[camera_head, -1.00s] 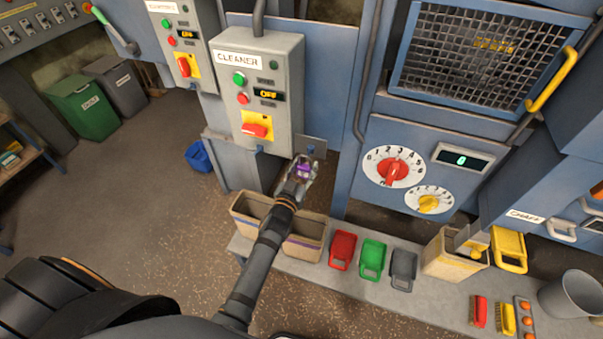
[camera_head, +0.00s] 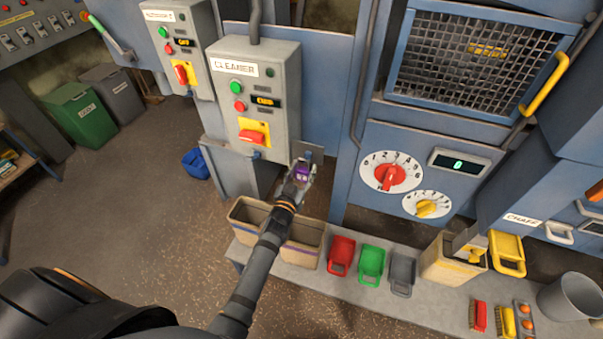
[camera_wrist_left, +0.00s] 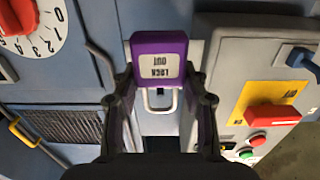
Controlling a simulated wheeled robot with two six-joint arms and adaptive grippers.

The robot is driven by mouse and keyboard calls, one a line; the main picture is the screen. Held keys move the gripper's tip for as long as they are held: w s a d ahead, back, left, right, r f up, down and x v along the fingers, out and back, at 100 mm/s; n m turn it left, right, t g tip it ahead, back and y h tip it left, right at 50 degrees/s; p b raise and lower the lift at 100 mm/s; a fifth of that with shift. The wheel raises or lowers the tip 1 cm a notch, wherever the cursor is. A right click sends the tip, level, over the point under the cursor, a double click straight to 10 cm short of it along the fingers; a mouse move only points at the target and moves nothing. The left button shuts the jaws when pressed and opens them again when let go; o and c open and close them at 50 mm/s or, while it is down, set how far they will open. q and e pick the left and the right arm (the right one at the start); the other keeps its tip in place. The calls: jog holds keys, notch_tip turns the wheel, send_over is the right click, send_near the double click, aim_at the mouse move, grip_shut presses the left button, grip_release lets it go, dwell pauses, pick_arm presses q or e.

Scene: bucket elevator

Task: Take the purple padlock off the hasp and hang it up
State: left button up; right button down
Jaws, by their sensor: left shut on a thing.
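My left gripper (camera_head: 301,176) is shut on the purple padlock (camera_head: 302,171), beside the lower right corner of the grey CLEANER box (camera_head: 262,90). In the left wrist view the padlock (camera_wrist_left: 160,55) sits between the fingertips, its white label upside down and its pale shackle (camera_wrist_left: 160,101) towards the camera. A small grey plate (camera_head: 315,153) on the blue panel is just behind the padlock. I cannot tell whether the shackle is around a peg there. A blue hasp tab (camera_wrist_left: 302,61) beside the red switch shows no padlock on it. My right gripper is not in view.
Below the gripper is a bench (camera_head: 330,284) with tan bins (camera_head: 303,257) and red, green and grey scoops. A panel with a red dial (camera_head: 391,176) and a yellow dial (camera_head: 427,205) is to the right. A blue post and conduit stand between it and the box.

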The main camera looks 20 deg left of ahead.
pick_arm(q)
jog(key=shift+w, duration=1.25)
jog(key=shift+f+b, duration=0.25)
jog(key=shift+b, duration=0.2)
jog(key=shift+f+b, duration=0.55)
jog(key=shift+f, duration=0.05)
jog(key=o, duration=1.3)
jog(key=shift+s, duration=0.15)
